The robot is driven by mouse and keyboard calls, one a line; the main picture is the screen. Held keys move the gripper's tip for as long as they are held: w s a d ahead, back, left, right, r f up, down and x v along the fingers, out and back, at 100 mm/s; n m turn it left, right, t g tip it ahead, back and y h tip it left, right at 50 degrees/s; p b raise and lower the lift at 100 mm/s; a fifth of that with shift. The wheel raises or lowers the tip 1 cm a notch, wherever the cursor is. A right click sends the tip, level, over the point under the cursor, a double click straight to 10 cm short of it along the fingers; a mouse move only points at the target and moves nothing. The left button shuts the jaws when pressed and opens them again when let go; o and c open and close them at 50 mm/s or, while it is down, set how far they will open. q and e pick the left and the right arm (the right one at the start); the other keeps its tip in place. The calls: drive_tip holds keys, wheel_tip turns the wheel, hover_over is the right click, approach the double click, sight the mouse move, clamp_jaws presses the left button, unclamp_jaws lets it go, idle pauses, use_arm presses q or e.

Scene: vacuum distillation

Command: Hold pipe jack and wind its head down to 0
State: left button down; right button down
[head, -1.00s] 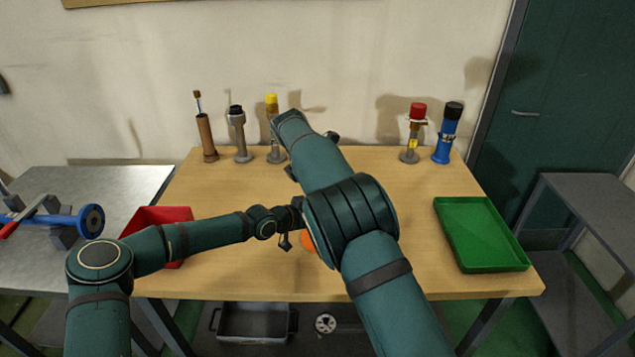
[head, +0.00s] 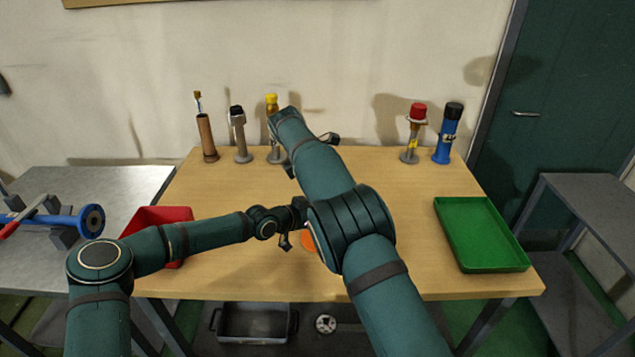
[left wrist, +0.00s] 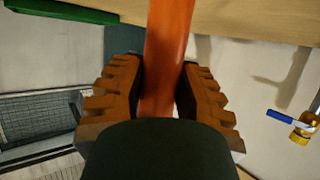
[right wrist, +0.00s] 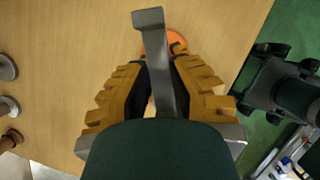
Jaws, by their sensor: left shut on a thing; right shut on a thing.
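The pipe jack is mostly hidden behind my right arm in the head view; a bit of its orange part (head: 308,241) shows over the table. In the left wrist view its upright orange body (left wrist: 168,40) stands between the fingers of my left gripper (left wrist: 163,66), which is shut on it. In the right wrist view a grey metal bar of the jack's head (right wrist: 152,22) lies between the fingers of my right gripper (right wrist: 160,68), shut on it. Orange (right wrist: 177,42) shows below the bar. The scale reading is not visible.
On the wooden table (head: 400,230) are a red bin (head: 160,216) at left and a green tray (head: 482,234) at right. Several upright fittings, including a blue one (head: 446,135), stand along the back. A blue flanged pipe (head: 65,222) lies on the left metal bench.

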use_arm(q)
drive_tip(key=shift+s+f, duration=0.1)
use_arm(e)
drive_tip(key=shift+m+g, duration=0.4)
drive_tip(key=shift+m, duration=0.7)
drive_tip(key=shift+d, duration=0.1)
drive_tip(key=c, duration=0.8)
unclamp_jaws()
drive_tip(key=shift+n, duration=0.3)
